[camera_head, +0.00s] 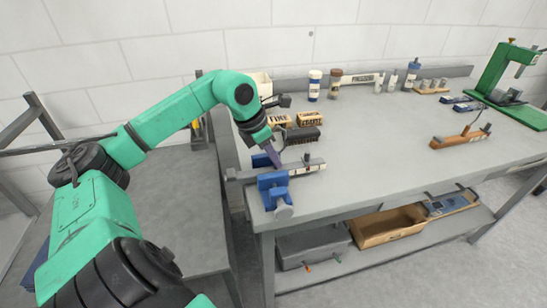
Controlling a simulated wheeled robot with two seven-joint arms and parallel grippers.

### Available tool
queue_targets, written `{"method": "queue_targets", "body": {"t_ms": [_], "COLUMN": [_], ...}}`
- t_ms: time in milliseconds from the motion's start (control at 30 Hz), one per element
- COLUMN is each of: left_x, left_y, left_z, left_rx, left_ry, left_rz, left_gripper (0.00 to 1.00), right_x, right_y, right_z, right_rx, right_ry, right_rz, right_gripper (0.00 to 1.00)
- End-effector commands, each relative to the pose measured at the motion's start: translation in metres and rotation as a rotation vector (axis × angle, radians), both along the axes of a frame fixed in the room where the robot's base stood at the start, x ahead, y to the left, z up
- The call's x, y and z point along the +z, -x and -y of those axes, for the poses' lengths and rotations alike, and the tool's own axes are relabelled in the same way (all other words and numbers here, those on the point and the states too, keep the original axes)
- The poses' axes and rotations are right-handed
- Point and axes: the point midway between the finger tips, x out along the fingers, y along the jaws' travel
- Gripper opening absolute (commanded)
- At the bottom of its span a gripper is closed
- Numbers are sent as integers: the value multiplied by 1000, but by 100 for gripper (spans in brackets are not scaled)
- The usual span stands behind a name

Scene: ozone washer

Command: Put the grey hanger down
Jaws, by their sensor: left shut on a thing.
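My left arm reaches in from the left, and my left gripper (273,157) points down at the near left corner of the workbench. It is shut at the grey hanger (308,167), a long grey bar with a pale label. The bar lies nearly level across the blue vise (274,186), and its left end sticks out past the bench edge. The gripper's fingers hide part of the contact, and I cannot tell whether the bar rests on the vise. My right gripper is not in view.
Small boxes (309,118) and a dark brush-like block (302,135) lie just behind the gripper. Bottles (314,86) stand along the back. The middle of the workbench (385,140) is clear.

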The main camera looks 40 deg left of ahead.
Motion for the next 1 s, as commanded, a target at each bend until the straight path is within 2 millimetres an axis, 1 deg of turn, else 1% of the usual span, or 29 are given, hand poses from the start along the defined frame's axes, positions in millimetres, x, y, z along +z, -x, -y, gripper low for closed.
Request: {"method": "queue_targets", "body": {"t_ms": [33, 67, 333, 433, 467, 567, 667, 700, 800, 900, 1000], "left_x": [-2, -1, -1, 5, 5, 21, 48, 61, 87, 104, 112], "left_y": [0, 0, 0, 0, 2, 9, 19, 22, 32, 39, 42], "left_z": [0, 0, 0, 0, -2, -5, -9, -11, -15, -18, -18], "left_rx": [0, 0, 0, 0, 2, 1, 3, 3, 2, 2, 0], "left_ry": [0, 0, 0, 0, -1, -6, -5, -4, -4, -2, 0], "left_rz": [0, 0, 0, 0, 1, 1, 4, 5, 3, 1, -1], "left_gripper": [23, 31, 31, 31, 31, 31, 31, 31, 31, 31, 31], "right_x": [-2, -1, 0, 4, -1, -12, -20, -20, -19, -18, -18], "right_y": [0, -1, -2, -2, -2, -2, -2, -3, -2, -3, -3], "right_z": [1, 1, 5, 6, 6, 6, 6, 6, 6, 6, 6], "right_rx": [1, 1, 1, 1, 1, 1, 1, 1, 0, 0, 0], "right_ry": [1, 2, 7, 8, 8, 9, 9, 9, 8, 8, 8], "right_rz": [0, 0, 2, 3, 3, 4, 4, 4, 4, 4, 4], "right_gripper": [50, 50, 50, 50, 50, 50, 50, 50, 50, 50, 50]}}
